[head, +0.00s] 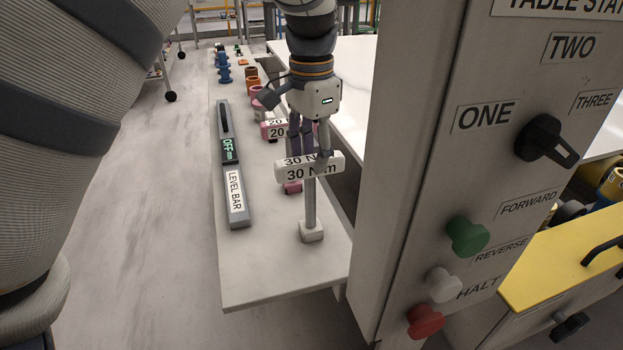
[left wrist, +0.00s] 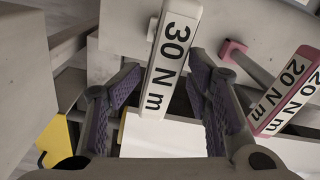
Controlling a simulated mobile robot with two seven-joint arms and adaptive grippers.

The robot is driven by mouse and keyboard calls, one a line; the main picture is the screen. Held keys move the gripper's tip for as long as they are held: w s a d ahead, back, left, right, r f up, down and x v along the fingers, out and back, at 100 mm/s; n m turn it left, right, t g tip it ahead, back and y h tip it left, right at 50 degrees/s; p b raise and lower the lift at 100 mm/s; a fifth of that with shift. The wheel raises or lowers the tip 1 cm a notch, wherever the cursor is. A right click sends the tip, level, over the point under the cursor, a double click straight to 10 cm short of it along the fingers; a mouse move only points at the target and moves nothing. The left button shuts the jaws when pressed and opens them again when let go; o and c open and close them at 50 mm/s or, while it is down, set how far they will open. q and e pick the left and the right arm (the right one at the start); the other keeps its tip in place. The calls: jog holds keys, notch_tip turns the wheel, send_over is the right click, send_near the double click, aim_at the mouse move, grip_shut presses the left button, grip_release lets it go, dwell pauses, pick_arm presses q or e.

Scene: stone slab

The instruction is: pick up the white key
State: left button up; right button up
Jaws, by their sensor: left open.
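The white key (head: 311,169) has a white crossbar marked 30 N m, a grey shaft and a white square end. It is at the near part of the narrow grey shelf in the head view. In the left wrist view the white key (left wrist: 174,55) runs up between my fingers. My left gripper (head: 309,150) is over the crossbar, and in the wrist view the left gripper (left wrist: 165,100) is open, with a finger on each side of the bar. Whether the fingers touch it I cannot tell. My right gripper is not in view.
A pink key (head: 277,130) marked 20 N m lies just beyond; it also shows in the wrist view (left wrist: 290,92). A level bar (head: 234,185) lies to the left on the shelf (head: 270,281). A tall control panel (head: 405,190) with knobs and buttons stands close on the right.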

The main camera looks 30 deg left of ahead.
aim_at(311, 194)
pick_arm(q)
notch_tip(311, 194, down, 9)
jog(key=shift+s, duration=0.1)
jog(key=shift+r, duration=0.1)
grip_shut()
